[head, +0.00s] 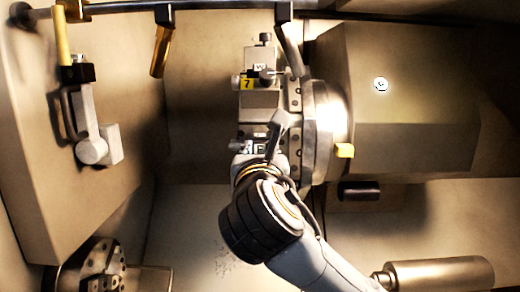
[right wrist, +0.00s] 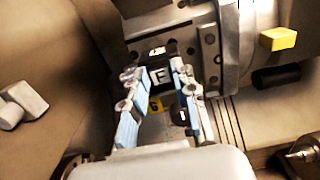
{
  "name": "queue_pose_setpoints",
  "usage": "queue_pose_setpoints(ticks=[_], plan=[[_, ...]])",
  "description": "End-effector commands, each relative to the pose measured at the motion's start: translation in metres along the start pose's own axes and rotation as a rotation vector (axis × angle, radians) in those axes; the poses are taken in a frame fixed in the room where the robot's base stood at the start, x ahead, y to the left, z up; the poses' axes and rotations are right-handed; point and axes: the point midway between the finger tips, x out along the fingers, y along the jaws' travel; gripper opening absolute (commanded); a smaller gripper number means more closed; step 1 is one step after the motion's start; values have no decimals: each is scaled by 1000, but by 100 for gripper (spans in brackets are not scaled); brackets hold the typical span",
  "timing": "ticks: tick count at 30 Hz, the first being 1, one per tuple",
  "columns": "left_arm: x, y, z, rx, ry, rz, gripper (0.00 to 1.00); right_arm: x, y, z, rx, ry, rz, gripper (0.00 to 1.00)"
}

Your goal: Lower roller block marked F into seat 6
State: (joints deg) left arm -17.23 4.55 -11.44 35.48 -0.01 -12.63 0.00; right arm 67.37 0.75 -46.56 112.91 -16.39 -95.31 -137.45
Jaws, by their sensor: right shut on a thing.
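The roller block marked F (right wrist: 160,75) is dark with a white label, and sits between the fingertips of my right gripper (right wrist: 158,84). The blue-padded fingers are shut on it, one on each side. In the head view the right gripper (head: 268,150) is at the lower part of the turret face, partly covering the block. I cannot tell whether the block touches the seat. My left gripper is not in view.
Above on the turret, a block marked W (head: 259,67) stands by the yellow plate marked 7 (head: 247,84). The turret disc (head: 320,118) and a yellow tab (head: 344,151) are close on the right. A grey cylinder (head: 440,273) lies at the lower right.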

Motion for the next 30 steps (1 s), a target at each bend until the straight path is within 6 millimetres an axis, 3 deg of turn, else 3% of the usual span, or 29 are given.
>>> queue_pose_setpoints(ticks=[30], plan=[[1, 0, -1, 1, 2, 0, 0, -2, -1, -5, 3, -10, 0, 0]])
